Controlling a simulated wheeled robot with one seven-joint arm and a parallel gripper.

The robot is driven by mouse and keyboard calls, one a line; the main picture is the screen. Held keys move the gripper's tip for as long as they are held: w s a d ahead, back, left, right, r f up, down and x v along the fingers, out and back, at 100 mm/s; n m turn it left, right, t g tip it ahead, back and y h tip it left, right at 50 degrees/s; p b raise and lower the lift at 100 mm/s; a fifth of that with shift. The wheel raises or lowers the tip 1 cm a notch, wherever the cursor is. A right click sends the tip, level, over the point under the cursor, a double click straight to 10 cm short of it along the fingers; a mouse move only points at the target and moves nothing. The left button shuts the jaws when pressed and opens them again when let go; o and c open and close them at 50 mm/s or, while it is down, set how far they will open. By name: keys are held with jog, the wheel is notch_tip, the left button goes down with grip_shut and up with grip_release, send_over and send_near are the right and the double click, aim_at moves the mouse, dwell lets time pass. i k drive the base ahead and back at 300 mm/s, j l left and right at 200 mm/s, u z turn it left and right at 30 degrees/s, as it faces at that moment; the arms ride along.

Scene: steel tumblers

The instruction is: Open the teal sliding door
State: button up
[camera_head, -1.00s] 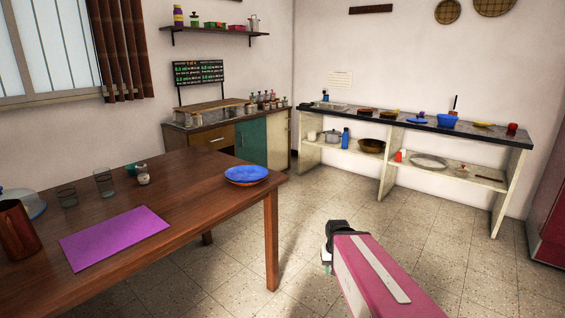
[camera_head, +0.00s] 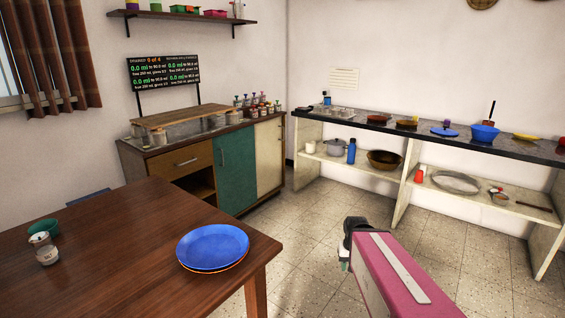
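The teal sliding door (camera_head: 236,171) is on the front of the low wooden cabinet against the back wall. A cream panel (camera_head: 269,154) is at its right, and a drawer with a dark open shelf space under it is at its left. A small pale handle mark shows near the door's upper left edge. My gripper (camera_head: 346,256) is low in the middle of the picture, at the end of my pink arm, well short of the cabinet. Its fingers are mostly hidden behind its dark body, so I cannot see whether they are apart.
A wooden table (camera_head: 120,235) with a blue plate (camera_head: 213,246), a small jar and a green bowl fills the lower left. A dark-topped counter (camera_head: 460,142) with dishes runs along the right. Tiled floor (camera_head: 305,225) lies open between the table and the counter.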

aim_at(234, 151)
jog(key=i, duration=1.95)
jog(key=i+l+u, duration=0.1)
jog(key=i+u, duration=0.35)
jog(key=i+l+u, duration=0.2)
jog(key=i+u, duration=0.25)
jog(key=u, duration=0.45)
